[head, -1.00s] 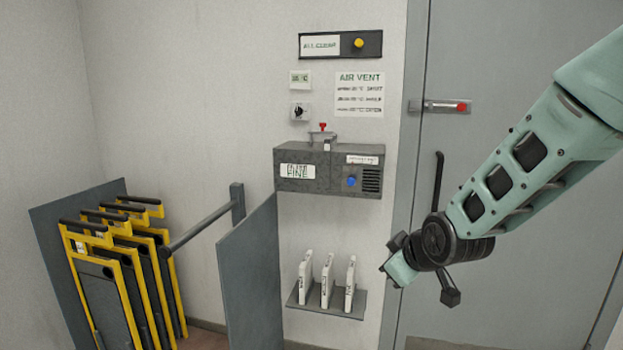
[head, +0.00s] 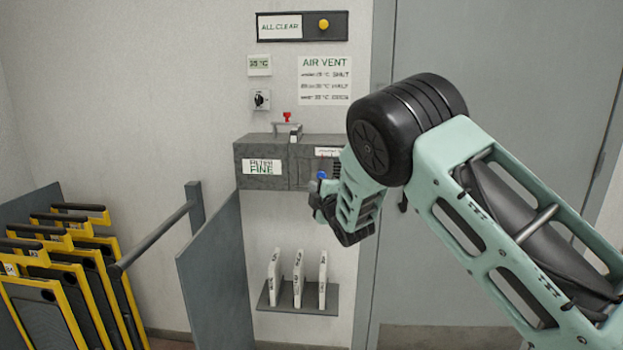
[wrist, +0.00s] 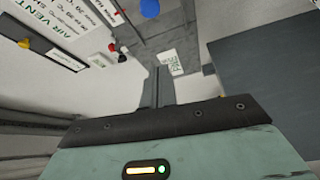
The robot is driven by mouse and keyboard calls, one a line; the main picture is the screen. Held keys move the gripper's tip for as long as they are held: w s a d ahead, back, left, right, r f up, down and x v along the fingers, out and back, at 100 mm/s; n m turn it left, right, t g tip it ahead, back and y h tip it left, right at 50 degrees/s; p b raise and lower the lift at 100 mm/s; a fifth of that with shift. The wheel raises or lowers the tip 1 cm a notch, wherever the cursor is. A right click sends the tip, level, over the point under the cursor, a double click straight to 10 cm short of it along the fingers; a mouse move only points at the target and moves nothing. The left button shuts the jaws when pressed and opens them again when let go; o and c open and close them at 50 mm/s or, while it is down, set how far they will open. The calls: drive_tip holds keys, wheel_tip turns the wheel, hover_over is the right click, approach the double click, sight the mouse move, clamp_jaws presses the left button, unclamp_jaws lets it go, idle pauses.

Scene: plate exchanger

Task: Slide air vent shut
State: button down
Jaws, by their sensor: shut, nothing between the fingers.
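The grey vent box (head: 262,150) is mounted on the wall, with a label reading FINE on its left front. A blue knob (head: 321,175) sits on its right front; it also shows at the top edge of the wrist view (wrist: 150,8). My gripper (head: 317,193) is shut and empty, just below and in front of the blue knob. I cannot tell whether it touches the knob. In the wrist view the shut fingers (wrist: 158,85) point toward the box, apart from the knob in the picture. My arm hides the grille and the box's right end.
The AIR VENT sign (head: 325,81), a small temperature display (head: 260,65) and a dial (head: 261,100) are above the box. A red-topped part (head: 287,118) stands on it. White filters (head: 298,278) stand on a shelf below. A grey panel (head: 212,275) juts out at left.

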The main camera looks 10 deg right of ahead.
sight(322, 175)
drive_tip(key=w+a+p, duration=0.2)
drive_tip(key=w+p, duration=0.2)
drive_tip(key=w, duration=0.6)
drive_tip(key=shift+s+d+p, duration=0.25)
drive_tip(key=shift+d+p, duration=0.1)
drive_tip(key=shift+d, duration=0.75)
drive_tip(key=shift+s+d+p, duration=0.2)
drive_tip(key=shift+d+p, duration=0.1)
drive_tip(key=shift+d, duration=0.75)
drive_tip(key=s+d+b, duration=0.2)
drive_tip(key=d+b, duration=0.1)
drive_tip(key=d, duration=0.3)
drive_tip(key=shift+d+b, duration=0.3)
drive_tip(key=shift+d, duration=0.05)
